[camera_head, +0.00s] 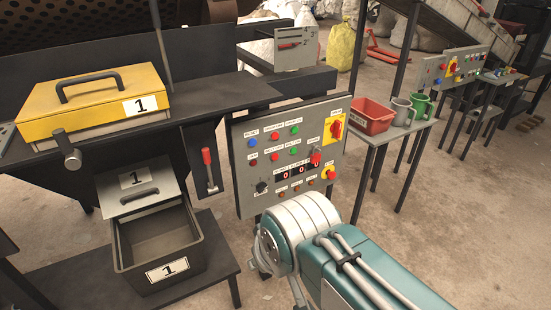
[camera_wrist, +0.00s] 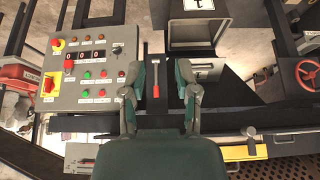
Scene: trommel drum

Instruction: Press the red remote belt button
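A grey control panel (camera_head: 240,185) stands ahead, with buttons, a digit display and small labels I cannot read reliably. A small red button (camera_head: 253,162) sits at the left of its lower button row, below a blue one; the red button shows in the wrist view (camera_wrist: 121,74), where the panel is upside down. A red stop button on yellow (camera_head: 329,173) is at the lower right. I cannot tell which is the remote belt button. My gripper (camera_wrist: 159,65) is open, with nothing between its fingers, beside the panel in the wrist view; the head view hides its fingers.
A red-handled lever (camera_head: 208,165) hangs left of the panel and appears beyond my fingers. A yellow lidded box (camera_head: 90,105) and an open dark bin (camera_head: 160,240) are further left. A side table holds a red bin (camera_head: 372,117) and mugs. Another panel (camera_head: 453,68) stands back right.

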